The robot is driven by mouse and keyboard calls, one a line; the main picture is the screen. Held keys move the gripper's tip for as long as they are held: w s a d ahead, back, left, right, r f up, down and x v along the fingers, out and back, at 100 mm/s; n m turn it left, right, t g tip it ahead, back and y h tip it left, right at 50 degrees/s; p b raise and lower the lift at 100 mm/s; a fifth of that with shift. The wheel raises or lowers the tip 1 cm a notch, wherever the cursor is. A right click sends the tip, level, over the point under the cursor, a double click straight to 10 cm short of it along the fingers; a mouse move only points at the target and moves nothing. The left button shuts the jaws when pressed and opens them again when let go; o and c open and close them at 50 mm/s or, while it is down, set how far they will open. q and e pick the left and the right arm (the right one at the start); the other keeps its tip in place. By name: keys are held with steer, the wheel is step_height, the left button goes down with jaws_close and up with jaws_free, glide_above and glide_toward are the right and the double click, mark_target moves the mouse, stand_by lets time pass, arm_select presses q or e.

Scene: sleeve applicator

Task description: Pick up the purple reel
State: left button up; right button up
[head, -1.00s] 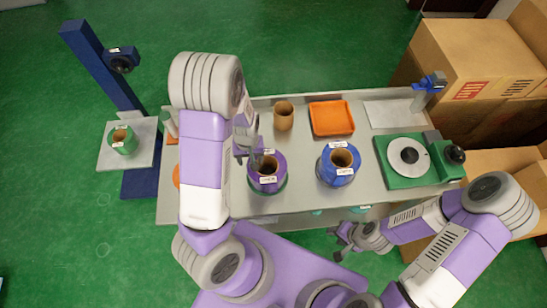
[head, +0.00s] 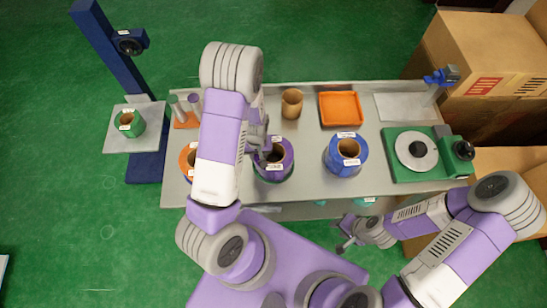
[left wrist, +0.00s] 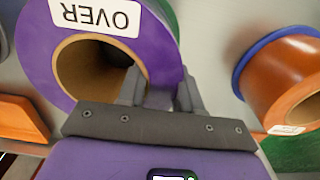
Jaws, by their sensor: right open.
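The purple reel (head: 288,166) stands on the grey table, with a brown core and a white label. In the left wrist view the purple reel (left wrist: 90,62) shows a label reading "OVER". My left gripper (head: 262,152) is at the reel's left side. In the left wrist view my left gripper's fingers (left wrist: 160,92) straddle the reel's wall, one at the core opening and one at the outer side. I cannot tell whether they clamp the wall. My right gripper (head: 346,240) is open and empty, off the table's front edge.
A blue reel (head: 333,160) stands right of the purple one. An orange reel (head: 186,160) is partly behind my left arm. A brown core (head: 291,104), an orange tray (head: 341,108) and a green turntable unit (head: 400,170) are on the table. A green reel (head: 131,123) sits on the blue stand's platform.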

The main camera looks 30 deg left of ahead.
arm_select(q)
jaws_close()
steer(key=shift+w, duration=0.1)
stand_by(1.0)
